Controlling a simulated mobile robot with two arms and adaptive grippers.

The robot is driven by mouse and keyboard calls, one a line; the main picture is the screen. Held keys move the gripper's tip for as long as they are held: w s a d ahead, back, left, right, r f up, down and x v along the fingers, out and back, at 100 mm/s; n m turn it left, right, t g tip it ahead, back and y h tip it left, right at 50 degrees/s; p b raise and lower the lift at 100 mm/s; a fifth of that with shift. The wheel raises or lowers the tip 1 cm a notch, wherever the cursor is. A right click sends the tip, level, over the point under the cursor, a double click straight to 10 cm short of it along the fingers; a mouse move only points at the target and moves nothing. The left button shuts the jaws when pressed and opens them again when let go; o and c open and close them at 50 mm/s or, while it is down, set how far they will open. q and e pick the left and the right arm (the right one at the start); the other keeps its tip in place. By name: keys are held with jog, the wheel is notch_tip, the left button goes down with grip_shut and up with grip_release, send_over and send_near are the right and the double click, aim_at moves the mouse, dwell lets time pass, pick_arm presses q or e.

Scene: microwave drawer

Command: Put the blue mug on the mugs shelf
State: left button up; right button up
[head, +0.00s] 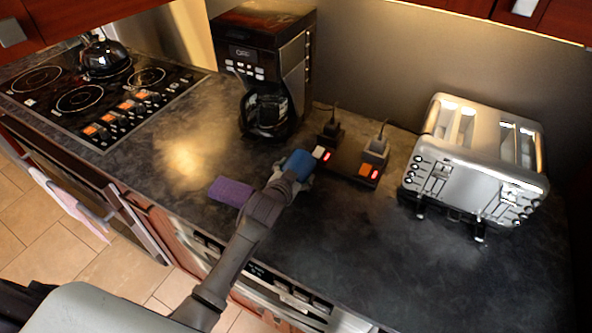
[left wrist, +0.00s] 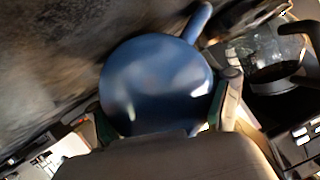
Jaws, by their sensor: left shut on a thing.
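The blue mug (head: 298,162) is at the end of my left arm, over the counter in front of the coffee maker. My left gripper (head: 292,174) is shut on it. In the left wrist view the mug (left wrist: 155,80) shows as a round blue form between the two fingers, with its handle sticking out at the upper right. The gripper and arm hide part of the mug in the head view. I cannot make out a mugs shelf in either view. My right gripper is not in view.
A coffee maker (head: 262,45) with a glass carafe (head: 266,112) stands behind the mug. A power strip with plugs (head: 356,164) lies right of it, then a silver toaster (head: 478,160). A purple sponge (head: 232,192) lies left. A kettle (head: 104,56) sits on the stove (head: 95,88).

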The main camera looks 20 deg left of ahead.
pick_arm(q)
jog(key=o, duration=1.5)
jog(key=shift+f, duration=0.1)
